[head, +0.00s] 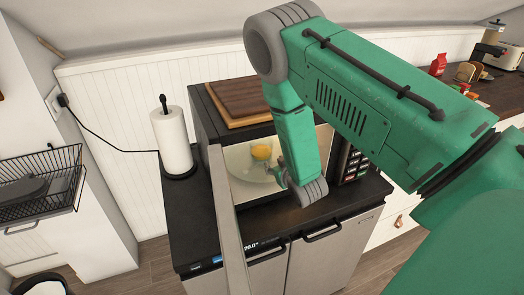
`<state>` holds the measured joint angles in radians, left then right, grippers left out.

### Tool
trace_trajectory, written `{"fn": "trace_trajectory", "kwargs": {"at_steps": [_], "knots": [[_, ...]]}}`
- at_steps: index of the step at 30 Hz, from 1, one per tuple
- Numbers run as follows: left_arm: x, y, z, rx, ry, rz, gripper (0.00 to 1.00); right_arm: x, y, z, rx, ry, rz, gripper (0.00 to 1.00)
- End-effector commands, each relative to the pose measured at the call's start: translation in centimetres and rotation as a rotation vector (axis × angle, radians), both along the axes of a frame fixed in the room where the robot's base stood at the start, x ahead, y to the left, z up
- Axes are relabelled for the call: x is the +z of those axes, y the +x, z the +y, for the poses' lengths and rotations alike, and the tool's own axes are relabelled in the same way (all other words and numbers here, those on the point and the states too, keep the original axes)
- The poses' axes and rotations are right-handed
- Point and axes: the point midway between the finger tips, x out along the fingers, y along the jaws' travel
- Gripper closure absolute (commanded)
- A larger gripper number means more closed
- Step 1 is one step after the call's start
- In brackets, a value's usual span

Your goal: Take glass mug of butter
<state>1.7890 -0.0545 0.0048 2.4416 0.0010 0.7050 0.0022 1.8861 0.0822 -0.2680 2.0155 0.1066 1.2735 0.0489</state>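The glass mug of butter (261,151) shows as a small clear vessel with yellow contents. It stands on a round pale plate (242,166) inside the open microwave (203,113). The microwave door (229,225) is swung out toward me, its edge facing the camera. My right gripper (277,177) is at the microwave opening, just below and right of the mug in the picture. My green wrist hides most of it, so I cannot tell its opening or whether it touches the mug. My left gripper is out of view.
Wooden boards (240,101) lie on the microwave. A paper towel roll (172,140) stands to its left on the dark counter (190,215). The open door bounds the left of the opening; the control panel (352,165) is right. A wire rack (40,180) is far left.

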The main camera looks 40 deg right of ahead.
Motion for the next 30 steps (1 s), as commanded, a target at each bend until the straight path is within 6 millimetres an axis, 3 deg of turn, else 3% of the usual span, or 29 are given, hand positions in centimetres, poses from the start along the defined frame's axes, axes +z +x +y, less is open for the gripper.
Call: {"fn": "trace_trajectory", "kwargs": {"at_steps": [5,12,23,26,30], "knots": [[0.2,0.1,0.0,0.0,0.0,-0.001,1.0,0.1,1.2,-0.3,0.001,-0.001,-0.002,0.65],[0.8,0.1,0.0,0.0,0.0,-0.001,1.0,0.1,4.5,-1.7,0.001,0.0,-0.002,0.65],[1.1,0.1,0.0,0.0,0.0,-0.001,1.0,-0.4,5.1,-2.0,0.0,0.0,0.0,0.65],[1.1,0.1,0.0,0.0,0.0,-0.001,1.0,-0.4,5.1,-2.0,0.0,0.0,0.0,1.0],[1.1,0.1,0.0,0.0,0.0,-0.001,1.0,-0.3,5.2,-2.0,0.0,-0.001,-0.003,1.0]]}}
